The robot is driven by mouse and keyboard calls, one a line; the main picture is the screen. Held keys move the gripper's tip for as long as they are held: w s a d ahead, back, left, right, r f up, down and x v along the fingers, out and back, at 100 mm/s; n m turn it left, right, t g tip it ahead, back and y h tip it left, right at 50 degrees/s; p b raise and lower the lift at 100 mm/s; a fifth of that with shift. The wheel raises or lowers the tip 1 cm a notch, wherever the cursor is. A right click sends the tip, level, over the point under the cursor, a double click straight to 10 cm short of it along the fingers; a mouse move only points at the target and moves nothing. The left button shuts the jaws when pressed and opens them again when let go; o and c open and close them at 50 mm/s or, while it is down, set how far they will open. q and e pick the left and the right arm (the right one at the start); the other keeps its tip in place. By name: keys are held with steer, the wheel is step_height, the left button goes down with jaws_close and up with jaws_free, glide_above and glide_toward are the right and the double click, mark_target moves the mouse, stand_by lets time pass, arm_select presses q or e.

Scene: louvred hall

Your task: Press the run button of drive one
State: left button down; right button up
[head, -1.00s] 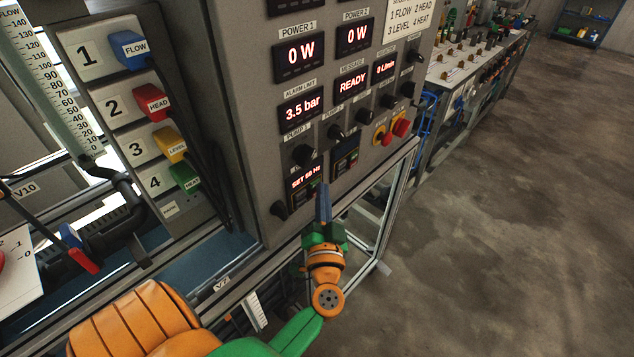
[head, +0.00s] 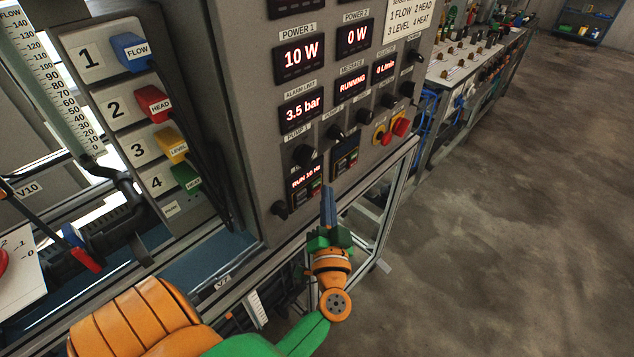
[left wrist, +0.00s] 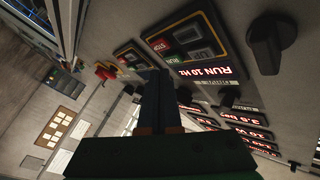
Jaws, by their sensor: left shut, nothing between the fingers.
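The drive one unit (head: 307,183) sits low on the grey control panel, and its display reads "RUN 10 Hz". In the left wrist view the same display (left wrist: 203,72) stands beside a keypad with a red STOP key (left wrist: 159,45) and a green RUN key (left wrist: 178,59). A second drive unit (head: 345,160) is to its right in the head view. My left gripper (head: 328,192) is shut and empty, just below and to the right of drive one, apart from the panel. Its shut fingers also show in the left wrist view (left wrist: 155,95). My right gripper is not seen.
Above the drives are black knobs (head: 305,154) and displays, including a message display (head: 352,82) reading "RUNNING" and a power display (head: 299,53) reading "10 W". A red stop button (head: 401,127) is to the right. Open floor (head: 510,220) lies right of the frame.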

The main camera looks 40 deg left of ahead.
arm_select(q)
steer(key=shift+s+d, duration=0.2)
steer(key=shift+d, duration=2.4)
steer(key=shift+f, duration=0.1)
